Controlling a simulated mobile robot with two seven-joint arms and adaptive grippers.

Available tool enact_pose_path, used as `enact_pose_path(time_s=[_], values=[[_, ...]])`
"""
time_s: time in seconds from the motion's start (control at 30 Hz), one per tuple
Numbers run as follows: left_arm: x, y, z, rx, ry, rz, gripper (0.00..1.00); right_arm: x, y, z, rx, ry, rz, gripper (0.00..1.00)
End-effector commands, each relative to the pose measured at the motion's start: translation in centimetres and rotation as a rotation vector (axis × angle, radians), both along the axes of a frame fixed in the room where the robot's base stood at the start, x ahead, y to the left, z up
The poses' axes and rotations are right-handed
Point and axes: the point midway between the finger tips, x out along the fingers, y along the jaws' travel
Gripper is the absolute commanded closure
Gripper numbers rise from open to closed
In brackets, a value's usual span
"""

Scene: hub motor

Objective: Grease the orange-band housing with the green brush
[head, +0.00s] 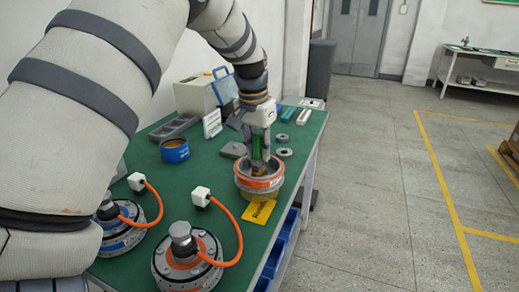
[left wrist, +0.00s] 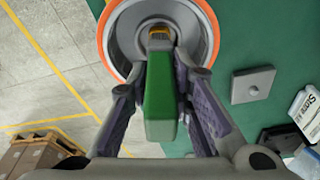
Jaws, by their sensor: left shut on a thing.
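My left gripper (head: 262,139) is shut on the green brush (head: 256,147) and points down over the orange-band housing (head: 259,184). In the left wrist view the green handle (left wrist: 159,105) sits between the two fingers, and the brush's yellowish tip (left wrist: 159,34) is inside the ring of the housing (left wrist: 205,22). Whether the tip touches the inner wall I cannot tell. The housing is an open metal ring with an orange band, standing on the green table. My right gripper does not show.
A yellow label card (head: 259,212) lies in front of the housing. A blue tin (head: 175,150), grey trays (head: 174,127) and small rings (head: 284,153) lie behind.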

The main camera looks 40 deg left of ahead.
Motion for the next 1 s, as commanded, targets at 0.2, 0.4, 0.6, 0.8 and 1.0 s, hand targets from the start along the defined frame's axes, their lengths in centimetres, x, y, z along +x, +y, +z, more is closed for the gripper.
enact_pose_path(time_s=[0.2, 0.4, 0.6, 0.8, 1.0], values=[[-0.01, 0.00, -0.06, 0.002, 0.002, -0.114, 1.00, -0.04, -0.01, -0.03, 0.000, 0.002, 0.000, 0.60], [-0.01, -0.06, -0.07, 0.004, 0.003, 0.003, 1.00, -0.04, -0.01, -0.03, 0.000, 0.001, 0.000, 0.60], [0.03, -0.05, -0.12, 0.007, 0.004, 0.455, 1.00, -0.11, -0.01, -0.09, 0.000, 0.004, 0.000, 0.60], [-0.01, -0.02, -0.09, 0.001, 0.004, 0.597, 1.00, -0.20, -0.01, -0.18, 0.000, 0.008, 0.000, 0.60], [-0.04, 0.01, 0.00, -0.002, 0.003, 0.545, 1.00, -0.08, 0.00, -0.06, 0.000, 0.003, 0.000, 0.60]])
